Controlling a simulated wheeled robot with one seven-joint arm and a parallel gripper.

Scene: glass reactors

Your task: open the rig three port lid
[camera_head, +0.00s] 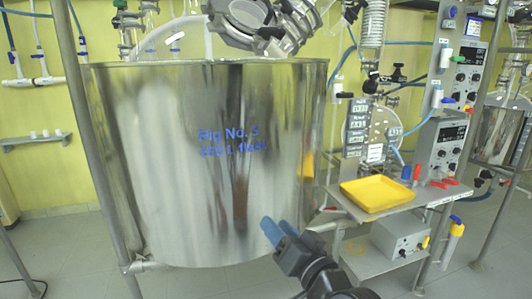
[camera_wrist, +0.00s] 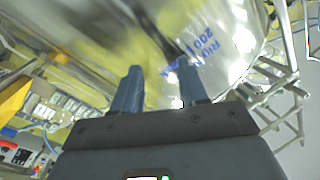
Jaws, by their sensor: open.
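A large shiny metal vessel (camera_head: 240,110) marked "Rig No. 3" in blue fills the middle of the head view. Above its rim sits a clamped glass and metal port assembly (camera_head: 262,22), partly cut off by the top edge. I cannot tell clearly which part is the port lid. My gripper (camera_head: 275,228) with blue fingertips is in front of the vessel's lower right side, well below the port assembly. In the wrist view the blue fingers (camera_wrist: 158,88) are spread apart with nothing between them. The vessel (camera_wrist: 215,45) shows beyond them, with its blue lettering.
A yellow tray (camera_head: 377,194) stands on a metal shelf to the right of the vessel. Control boxes (camera_head: 447,142) with knobs and displays are beyond it. A metal frame post (camera_head: 85,120) stands at the vessel's left.

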